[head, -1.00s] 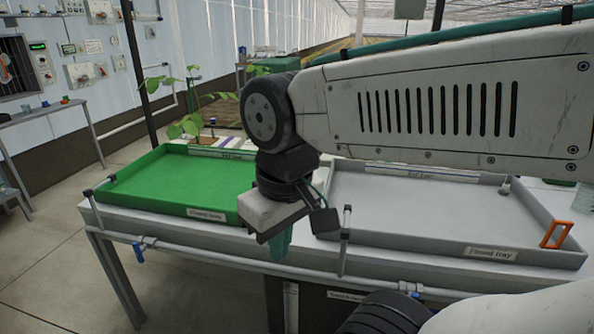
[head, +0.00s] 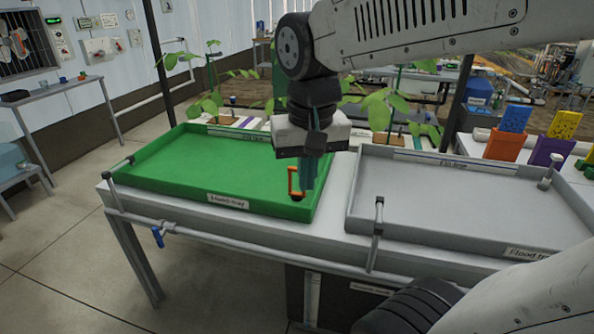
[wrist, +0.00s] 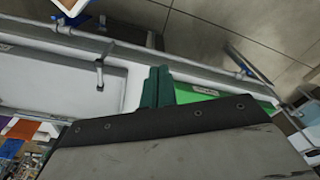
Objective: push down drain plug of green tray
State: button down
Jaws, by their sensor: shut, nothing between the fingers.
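The green tray (head: 190,168) lies on the left of the white bench in the head view, with a label on its front wall. An upright orange frame (head: 291,182) stands at its right end, beside my fingers. I make out no separate drain plug in the green tray; its far right corner is behind my gripper. My gripper (head: 307,186) points down over the tray's right end, its teal fingers shut and empty. I cannot tell if they touch anything. In the wrist view the shut fingers (wrist: 158,84) partly cover the green tray (wrist: 190,95).
A grey tray (head: 450,200) lies to the right, with a small upright grey fitting (head: 549,170) at its far right. An upright pipe (head: 376,232) stands at its front left. Potted seedlings (head: 385,110) stand behind the trays. Open floor lies left of the bench.

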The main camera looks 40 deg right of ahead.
jog(key=w+d+f+m, duration=0.3)
jog(key=w+d+m, duration=0.2)
jog(key=w, duration=0.4)
jog(key=w+d+f+m+g, duration=0.1)
jog(key=w+d+f+m, duration=0.2)
jog(key=w, duration=0.6)
jog(key=w+d+f+m, duration=0.3)
jog(key=w+d+m, duration=0.4)
jog(key=w+d, duration=0.2)
jog(key=shift+w+h, duration=0.2)
jog(key=shift+h, duration=0.2)
